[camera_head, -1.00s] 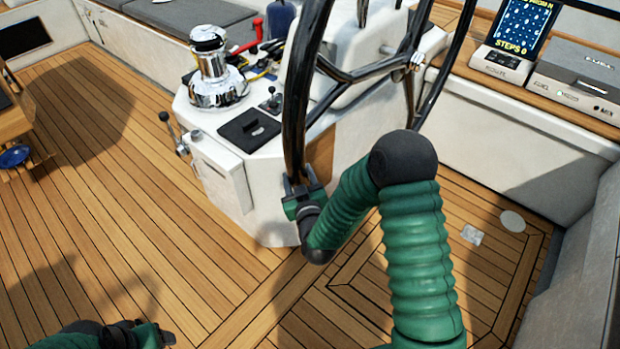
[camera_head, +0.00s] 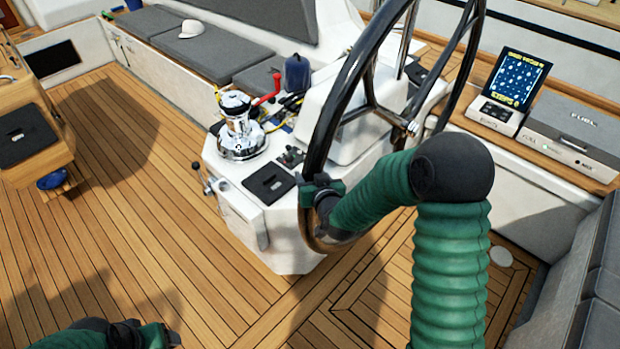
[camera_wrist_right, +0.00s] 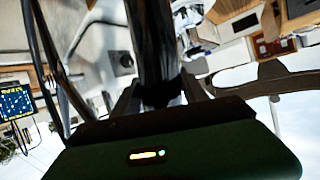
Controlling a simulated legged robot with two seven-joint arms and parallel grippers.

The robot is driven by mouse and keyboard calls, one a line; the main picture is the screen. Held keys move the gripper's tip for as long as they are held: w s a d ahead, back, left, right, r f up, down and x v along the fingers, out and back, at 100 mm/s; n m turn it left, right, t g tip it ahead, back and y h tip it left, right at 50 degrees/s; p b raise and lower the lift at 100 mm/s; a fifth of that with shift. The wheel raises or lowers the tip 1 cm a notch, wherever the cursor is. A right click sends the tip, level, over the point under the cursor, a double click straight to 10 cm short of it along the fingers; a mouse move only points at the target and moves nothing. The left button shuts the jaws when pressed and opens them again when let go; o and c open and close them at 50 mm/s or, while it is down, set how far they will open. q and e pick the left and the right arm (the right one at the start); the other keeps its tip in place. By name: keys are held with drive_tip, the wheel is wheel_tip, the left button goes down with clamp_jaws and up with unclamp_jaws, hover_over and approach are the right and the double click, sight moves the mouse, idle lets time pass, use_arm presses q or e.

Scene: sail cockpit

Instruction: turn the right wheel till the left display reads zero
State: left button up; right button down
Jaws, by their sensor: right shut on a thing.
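The right wheel (camera_head: 326,125) is a large black-rimmed steering wheel on a white pedestal, its top cut off by the frame. My right gripper (camera_head: 316,192) is shut on the left side of its rim, at the lower part in view. In the right wrist view the dark rim (camera_wrist_right: 155,50) runs between the fingers of my gripper (camera_wrist_right: 160,95). My left gripper (camera_head: 160,336) is only partly seen at the bottom left edge; its jaws cannot be made out. The left display is not recognisable in these views.
A chrome winch (camera_head: 237,128) stands on the white pedestal console (camera_head: 285,220), beside a lever (camera_head: 197,170). A screen with a game-like picture (camera_head: 517,80) and a grey FUEL box (camera_head: 575,130) sit on the right bench. The teak deck (camera_head: 150,220) is open at left.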

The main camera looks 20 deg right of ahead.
drive_tip(key=shift+w+r, duration=0.1)
drive_tip(key=shift+r, duration=0.25)
drive_tip(key=c, duration=1)
unclamp_jaws()
drive_tip(key=shift+o, duration=1.5)
drive_tip(key=shift+w+a+f, duration=0.1)
drive_tip(key=shift+f, duration=0.05)
